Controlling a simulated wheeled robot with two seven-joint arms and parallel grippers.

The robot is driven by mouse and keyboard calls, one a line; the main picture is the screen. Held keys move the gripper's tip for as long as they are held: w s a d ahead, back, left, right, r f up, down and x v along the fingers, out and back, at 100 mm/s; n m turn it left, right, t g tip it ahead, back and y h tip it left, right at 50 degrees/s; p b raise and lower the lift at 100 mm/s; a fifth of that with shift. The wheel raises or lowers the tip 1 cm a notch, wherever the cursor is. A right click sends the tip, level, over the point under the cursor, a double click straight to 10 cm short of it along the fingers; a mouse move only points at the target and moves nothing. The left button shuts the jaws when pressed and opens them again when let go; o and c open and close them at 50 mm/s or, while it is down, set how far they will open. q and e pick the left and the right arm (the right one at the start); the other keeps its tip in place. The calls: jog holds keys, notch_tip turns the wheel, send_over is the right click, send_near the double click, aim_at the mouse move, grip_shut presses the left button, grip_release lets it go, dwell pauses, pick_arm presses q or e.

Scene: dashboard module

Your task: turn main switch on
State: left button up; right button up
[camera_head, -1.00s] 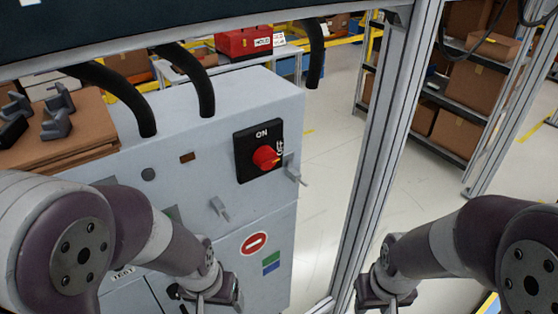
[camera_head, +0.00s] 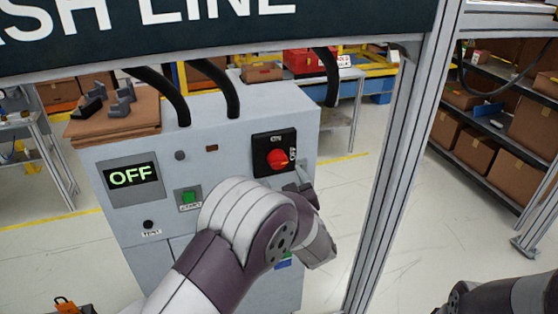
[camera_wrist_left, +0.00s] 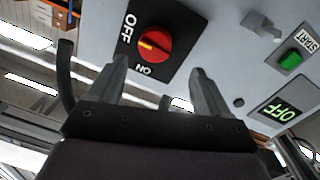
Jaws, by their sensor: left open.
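The main switch (camera_head: 277,159) is a red rotary knob on a black plate marked ON and OFF, on the upper right of the grey cabinet front. Its yellow mark points toward OFF. In the left wrist view the red knob (camera_wrist_left: 153,44) lies ahead of my left gripper (camera_wrist_left: 160,80), roughly centred between its fingertips. The fingers are spread and empty, apart from the knob as far as I can tell. In the head view my left arm reaches up in front of the cabinet, just below the switch, and hides much of the hand. My right gripper is out of frame.
A display (camera_head: 131,176) reads OFF, above and left of a green START button (camera_head: 189,197). A grey latch (camera_wrist_left: 262,25) juts from the panel beside the switch. A metal frame post (camera_head: 390,180) stands right of the cabinet.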

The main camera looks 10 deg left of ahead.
aim_at(277, 162)
pick_arm(q)
jog(key=w, duration=0.1)
jog(key=w+p, duration=0.1)
jog(key=w+a+r, duration=0.1)
jog(key=shift+w, duration=0.15)
jog(key=x, duration=0.2)
jog(key=p+x, duration=0.1)
jog(key=shift+w+a+f, duration=0.25)
jog(key=shift+a+f, duration=0.15)
jog(key=shift+s+d+r, duration=0.1)
jog(key=shift+d, duration=0.25)
jog(key=shift+c, duration=0.9)
jog(key=c, duration=0.9)
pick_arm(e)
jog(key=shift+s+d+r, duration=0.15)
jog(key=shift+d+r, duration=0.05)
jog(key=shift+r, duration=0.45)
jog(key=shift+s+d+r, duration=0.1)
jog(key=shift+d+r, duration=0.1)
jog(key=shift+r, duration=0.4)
